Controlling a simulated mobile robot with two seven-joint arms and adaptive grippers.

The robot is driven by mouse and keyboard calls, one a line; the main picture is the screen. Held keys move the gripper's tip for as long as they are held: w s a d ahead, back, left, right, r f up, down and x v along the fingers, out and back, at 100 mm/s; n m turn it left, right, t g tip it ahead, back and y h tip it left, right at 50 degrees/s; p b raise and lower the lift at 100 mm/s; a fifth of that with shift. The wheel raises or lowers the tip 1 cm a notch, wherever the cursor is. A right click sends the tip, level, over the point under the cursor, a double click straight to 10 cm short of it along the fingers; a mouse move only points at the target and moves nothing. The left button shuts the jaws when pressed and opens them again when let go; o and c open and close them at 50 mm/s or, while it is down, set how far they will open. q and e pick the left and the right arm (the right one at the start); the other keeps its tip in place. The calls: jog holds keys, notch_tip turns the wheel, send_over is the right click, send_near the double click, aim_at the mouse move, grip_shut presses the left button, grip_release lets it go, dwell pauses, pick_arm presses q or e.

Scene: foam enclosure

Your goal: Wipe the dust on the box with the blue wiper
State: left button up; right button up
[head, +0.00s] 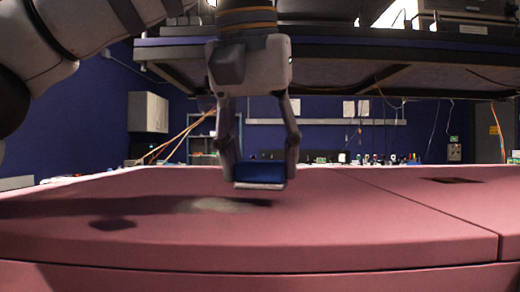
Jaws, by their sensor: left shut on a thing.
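My left gripper (259,172) comes down from the top of the head view, fingers pointing down. It is shut on the blue wiper (259,171), a small blue block with a pale underside. The wiper is level and close above the pink box top (350,230); I cannot tell for sure whether it touches. A pale grey dust patch (214,204) lies on the box just left of and in front of the wiper. The arm's long dark shadow crosses the box there. My right gripper is not in view.
Dark square marks or openings lie on the box top at the left (112,225) and at the right (455,180). A seam crosses the right part. A dark shelf (390,65) hangs above. The box top is otherwise clear.

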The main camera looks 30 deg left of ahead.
pick_arm(q)
jog(key=shift+f, duration=1)
dwell(0.3)
